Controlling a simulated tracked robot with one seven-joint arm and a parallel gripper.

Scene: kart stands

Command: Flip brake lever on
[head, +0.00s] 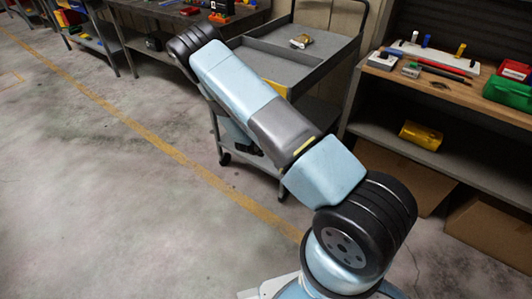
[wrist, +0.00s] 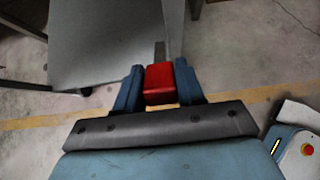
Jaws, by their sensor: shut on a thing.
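In the wrist view, my gripper (wrist: 158,72) has its two blue fingers shut on a red block-like piece (wrist: 159,86), which looks like the brake lever. One finger presses each side of it. A grey panel edge and upright lie just beyond it, and I cannot tell how the piece joins them. The grey cart (head: 345,48) stands in the middle of the head view, with a lower shelf and black wheels. My arm reaches across its near side. The gripper and the red piece do not show in the head view.
A small brass-coloured part (head: 301,41) lies on the cart top. A wooden workbench (head: 440,85) with tools stands at the right, with cardboard boxes below. Another bench with tools is at the back left. The concrete floor with a yellow line (head: 150,137) is clear at the left.

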